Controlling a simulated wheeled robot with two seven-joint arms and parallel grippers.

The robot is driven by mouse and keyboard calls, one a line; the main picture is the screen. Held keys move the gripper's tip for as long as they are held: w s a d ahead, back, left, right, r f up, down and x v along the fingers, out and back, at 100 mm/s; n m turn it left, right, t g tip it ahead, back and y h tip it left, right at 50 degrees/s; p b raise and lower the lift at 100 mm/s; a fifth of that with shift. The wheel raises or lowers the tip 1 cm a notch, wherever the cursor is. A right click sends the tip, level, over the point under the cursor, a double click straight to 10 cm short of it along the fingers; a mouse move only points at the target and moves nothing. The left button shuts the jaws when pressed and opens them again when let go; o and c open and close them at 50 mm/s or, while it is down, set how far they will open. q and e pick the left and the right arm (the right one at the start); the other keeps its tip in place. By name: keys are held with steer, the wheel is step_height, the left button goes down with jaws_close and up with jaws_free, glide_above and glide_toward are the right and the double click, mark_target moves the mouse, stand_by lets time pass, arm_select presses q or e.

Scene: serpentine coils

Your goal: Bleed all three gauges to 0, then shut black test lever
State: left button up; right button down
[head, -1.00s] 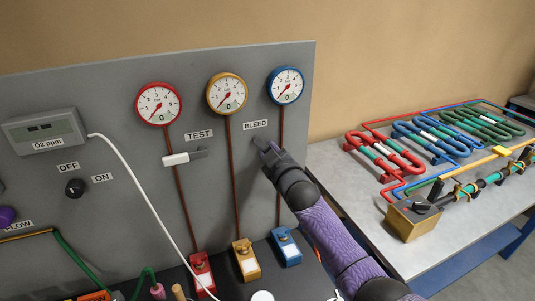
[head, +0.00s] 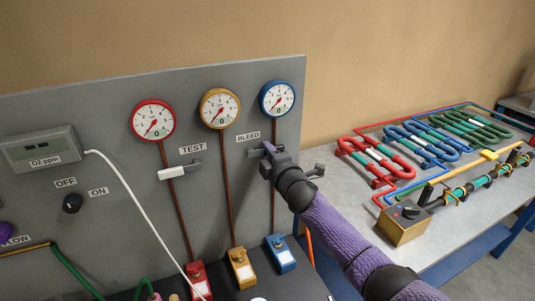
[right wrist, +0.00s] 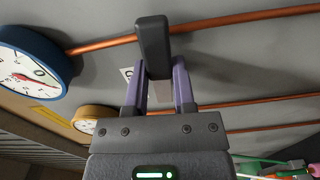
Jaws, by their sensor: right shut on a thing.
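Three round gauges sit on the grey panel: red (head: 153,120), yellow (head: 219,108) and blue (head: 277,98). Under the TEST label is a lever with a pale handle (head: 171,173) and a darker grey end, lying sideways. My right gripper (head: 266,152) is at the panel just below the BLEED label. In the right wrist view its purple fingers (right wrist: 159,85) are shut on the dark bleed lever (right wrist: 153,45). My left gripper is not in view.
Copper pipes run down from the gauges to red (head: 198,280), yellow (head: 242,267) and blue (head: 281,254) blocks. An O2 meter (head: 42,149) with a white cable is at the left. A table (head: 350,205) at the right holds coloured coils and a brass box (head: 402,223).

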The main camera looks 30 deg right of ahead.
steer(key=shift+r+n, duration=0.15)
steer(key=shift+n, duration=0.45)
steer(key=shift+c, duration=2.2)
jaws_free()
steer(key=s+p, duration=0.1)
steer(key=s, duration=0.9)
steer(key=shift+a, duration=0.25)
